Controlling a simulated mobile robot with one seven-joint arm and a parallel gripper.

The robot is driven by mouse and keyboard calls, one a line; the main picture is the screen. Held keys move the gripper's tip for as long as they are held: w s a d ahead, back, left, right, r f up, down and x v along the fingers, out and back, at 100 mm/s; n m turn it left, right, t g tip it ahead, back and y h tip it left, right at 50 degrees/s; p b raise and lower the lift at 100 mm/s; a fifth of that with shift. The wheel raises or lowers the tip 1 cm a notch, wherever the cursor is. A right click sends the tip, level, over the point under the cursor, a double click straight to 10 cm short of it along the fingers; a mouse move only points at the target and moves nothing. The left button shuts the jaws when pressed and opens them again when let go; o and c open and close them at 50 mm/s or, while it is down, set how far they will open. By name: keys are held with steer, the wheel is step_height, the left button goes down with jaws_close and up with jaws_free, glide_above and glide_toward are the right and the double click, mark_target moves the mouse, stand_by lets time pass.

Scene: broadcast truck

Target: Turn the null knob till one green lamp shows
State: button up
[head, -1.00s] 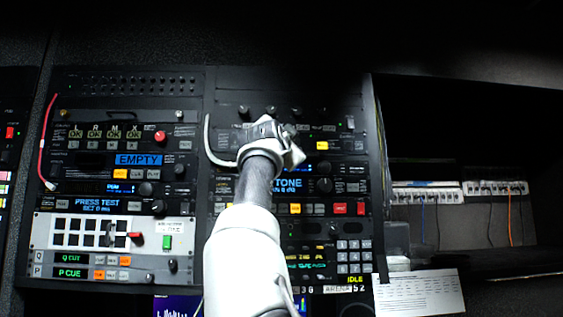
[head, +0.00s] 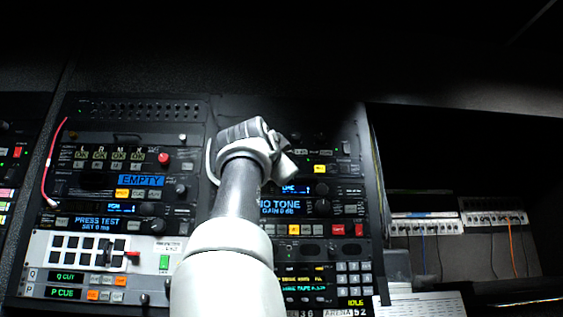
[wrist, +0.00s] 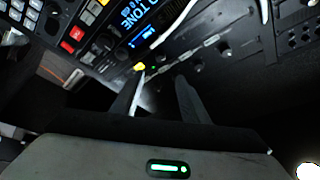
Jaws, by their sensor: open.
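My gripper (head: 270,148) is in front of the top of the right-hand rack, beyond my forearm. In the wrist view its two dark fingers (wrist: 160,84) are apart, with nothing between them. They point at the dark panel strip above the "NO TONE" unit. A small round knob (wrist: 223,48) shows on that panel, right of the fingers. I cannot read which knob is the null knob. A yellow lit button (wrist: 140,67) and a tiny green light (wrist: 153,68) show just beyond the left finger. The yellow button also shows in the head view (head: 320,168).
The left rack holds several units, among them an "EMPTY" display (head: 141,180) and a red knob (head: 163,158). The "NO TONE" display (head: 279,206) is partly behind my arm. A looped red cable (head: 49,170) hangs at left. A recess with patch strips (head: 427,224) opens at right.

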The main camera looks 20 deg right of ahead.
steer(key=d+f+n+b, duration=0.1)
steer(key=d+f+n, duration=0.25)
steer(key=d, duration=0.75)
steer(key=s+a+r+n+t+y, duration=0.2)
steer(key=a+n+t+y, duration=0.15)
steer(key=a+n, duration=0.45)
steer(key=d+p+x, duration=0.1)
steer(key=p+x, duration=1.2)
steer(key=x, duration=0.4)
steer(key=shift+w+f+p, duration=0.25)
steer(key=shift+f+p, duration=0.05)
steer(key=shift+p, duration=0.1)
steer(key=shift+n, duration=0.25)
steer(key=shift+c, duration=0.5)
jaws_close()
steer(key=shift+y, duration=0.25)
